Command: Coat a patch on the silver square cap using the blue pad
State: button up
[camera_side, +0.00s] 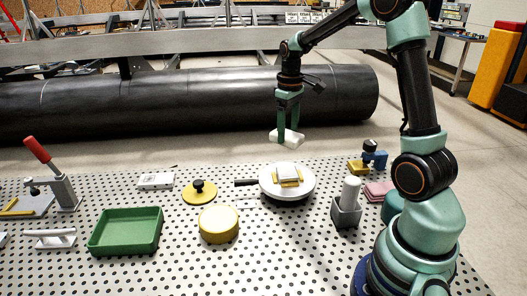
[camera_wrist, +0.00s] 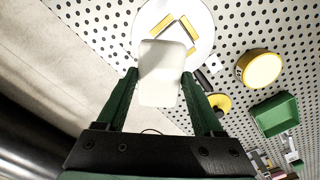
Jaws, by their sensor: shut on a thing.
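My gripper (camera_side: 288,103) is shut on a white block (camera_side: 287,138), held in the air above a round white plate (camera_side: 302,193). The block also shows between the fingers in the wrist view (camera_wrist: 161,75). A pale square piece, seemingly the silver square cap (camera_side: 287,170), sits in a yellow holder on that plate, below the held block with a gap between. In the wrist view the held block hides much of the holder. A blue piece with a black knob (camera_side: 378,159), perhaps the blue pad, stands at the table's back right.
A grey holder with a white post (camera_side: 346,208) stands right of the plate. A yellow round tub (camera_side: 218,224), a yellow disc with a black knob (camera_side: 199,193) and a green tray (camera_side: 125,231) lie left. A red-handled clamp (camera_side: 62,190) stands far left. The front middle is clear.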

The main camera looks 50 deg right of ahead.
jog(key=shift+f, duration=3.75)
jog(key=shift+s+a+f, duration=0.1)
jog(key=shift+s+a, duration=2.35)
jog(key=shift+w+d, duration=2.45)
jog(key=shift+r, duration=4.05)
